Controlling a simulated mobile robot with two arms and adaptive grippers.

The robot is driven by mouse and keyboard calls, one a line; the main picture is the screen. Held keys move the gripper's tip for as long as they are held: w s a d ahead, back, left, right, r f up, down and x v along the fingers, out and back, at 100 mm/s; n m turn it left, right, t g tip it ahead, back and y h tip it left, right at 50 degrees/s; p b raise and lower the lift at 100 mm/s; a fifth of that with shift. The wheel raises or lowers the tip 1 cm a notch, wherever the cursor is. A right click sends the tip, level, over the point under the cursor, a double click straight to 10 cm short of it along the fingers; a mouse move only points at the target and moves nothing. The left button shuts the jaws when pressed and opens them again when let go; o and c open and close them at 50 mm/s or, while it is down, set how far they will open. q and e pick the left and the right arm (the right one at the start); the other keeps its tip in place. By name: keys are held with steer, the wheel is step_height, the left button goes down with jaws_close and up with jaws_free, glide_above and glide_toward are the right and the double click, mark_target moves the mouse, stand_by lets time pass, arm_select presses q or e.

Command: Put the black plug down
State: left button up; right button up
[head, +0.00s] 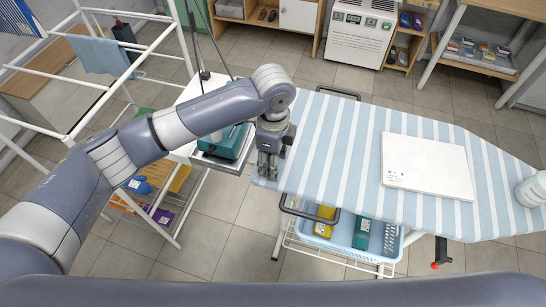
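My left gripper (268,168) points down at the left end of the blue-and-white striped ironing board (335,150). Its fingers look close together, but they are too small and dark to tell whether they are shut or hold anything. I cannot make out the black plug. It may be hidden by the gripper. My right gripper is not in view.
A teal thing (230,140), perhaps an iron, sits beside my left gripper. A white panel (427,166) and a white jar (533,188) are on the board. A blue basket (342,232) is below. A white drying rack (120,85) stands left.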

arm_select(q)
steer(key=shift+r, duration=0.1)
steer(key=shift+r, duration=0.25)
step_height(320, 180, up, 12)
steer(key=b, duration=0.2)
steer(key=shift+f, duration=0.15)
stand_by(0.4)
steer(key=shift+f, duration=0.1)
